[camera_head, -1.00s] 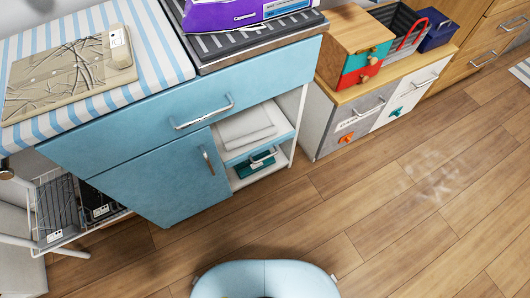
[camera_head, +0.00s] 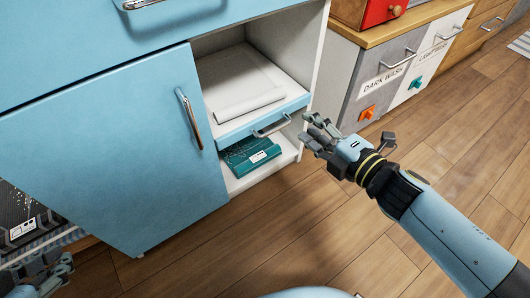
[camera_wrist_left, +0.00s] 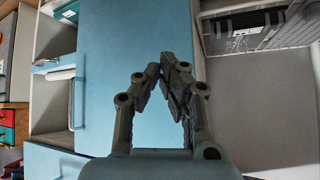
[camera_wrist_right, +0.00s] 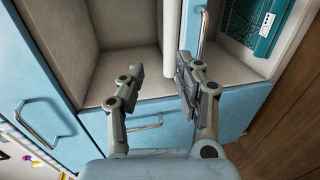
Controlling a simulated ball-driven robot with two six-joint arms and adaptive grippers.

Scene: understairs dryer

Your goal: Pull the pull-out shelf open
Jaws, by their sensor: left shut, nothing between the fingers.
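The pull-out shelf (camera_head: 262,118) is a white tray with a light blue front and a metal bar handle (camera_head: 271,126).
A teal box (camera_head: 250,155) lies on the bay floor below the shelf. The blue door (camera_head: 110,150) with its upright handle is shut, left of the bay. A grey laundry cabinet (camera_head: 375,85) stands to the right. The wooden floor (camera_head: 290,230) in front is clear.

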